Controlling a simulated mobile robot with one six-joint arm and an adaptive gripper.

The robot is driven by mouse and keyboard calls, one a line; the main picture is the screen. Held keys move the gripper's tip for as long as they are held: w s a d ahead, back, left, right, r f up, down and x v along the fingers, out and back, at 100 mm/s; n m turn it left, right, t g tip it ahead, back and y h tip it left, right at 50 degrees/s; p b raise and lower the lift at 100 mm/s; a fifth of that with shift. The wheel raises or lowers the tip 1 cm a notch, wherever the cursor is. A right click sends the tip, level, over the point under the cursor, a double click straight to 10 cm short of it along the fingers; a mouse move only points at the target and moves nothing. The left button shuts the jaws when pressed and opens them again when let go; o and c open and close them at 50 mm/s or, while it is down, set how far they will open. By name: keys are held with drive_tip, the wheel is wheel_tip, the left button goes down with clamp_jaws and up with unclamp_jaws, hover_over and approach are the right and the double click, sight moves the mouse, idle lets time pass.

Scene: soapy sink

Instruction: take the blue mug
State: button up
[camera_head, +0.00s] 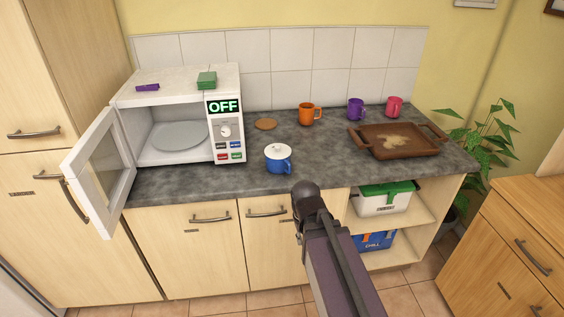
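The blue mug (278,164) stands upright near the front edge of the counter, right of the microwave. I cannot make out any gripper fingers. No contact with the mug shows.
An open-door microwave (225,152) reading OFF stands left on the counter (200,182). An orange mug (310,115), purple mug (355,110), pink mug (394,107) and brown tray (358,143) are behind and right. A round coaster (265,124) lies behind the blue mug.

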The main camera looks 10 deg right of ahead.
drive_tip(key=w+n+t+h, duration=0.1)
drive_tip(key=w+n+h, duration=0.2)
drive_tip(key=w+n, duration=0.3)
drive_tip(key=n+t+h+b, duration=0.2)
drive_tip(key=n+t+h, duration=0.5)
drive_tip(key=n, duration=1.1)
approach(281, 162)
drive_tip(key=s, duration=0.5)
drive_tip(key=shift+w+f, duration=0.2)
drive_tip(key=shift+f, duration=0.05)
drive_tip(key=b+x, duration=0.3)
drive_tip(key=x, duration=0.4)
drive_tip(key=shift+w+d+f, duration=0.1)
drive_tip(key=shift+d+f, duration=0.1)
drive_tip(key=shift+w+d+f+b, duration=0.1)
drive_tip(key=shift+w+d+b, duration=0.2)
drive_tip(key=shift+d, duration=0.2)
